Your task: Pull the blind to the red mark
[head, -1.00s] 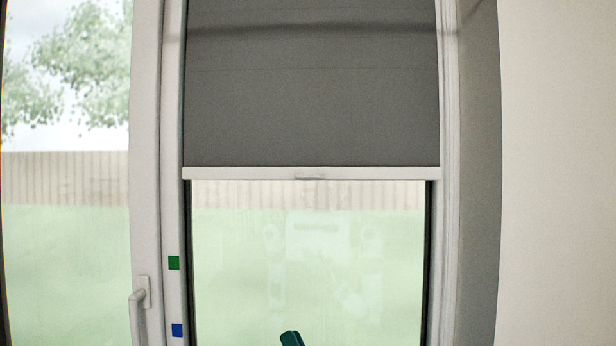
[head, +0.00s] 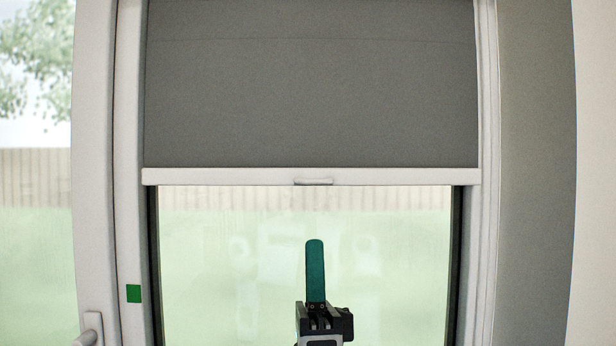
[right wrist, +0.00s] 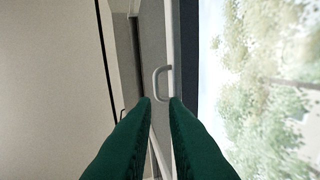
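The grey blind (head: 310,90) is partly down over the window. Its white bottom bar (head: 230,176) is level and has a small pull handle (head: 313,181) at its middle. My right gripper (head: 315,245) points up below the handle, apart from it in the head view. In the right wrist view the pull handle (right wrist: 162,83) is just beyond the two green fingers (right wrist: 160,101), which stand apart with a narrow gap and nothing between them. The red mark is not in view; a green mark (head: 133,293) is on the left frame. My left gripper is not in view.
A window handle (head: 90,330) juts from the left frame, low down. The reveal and wall (head: 535,170) are on the right. Glass (head: 230,260) lies below the bar, with a fence and grass outside.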

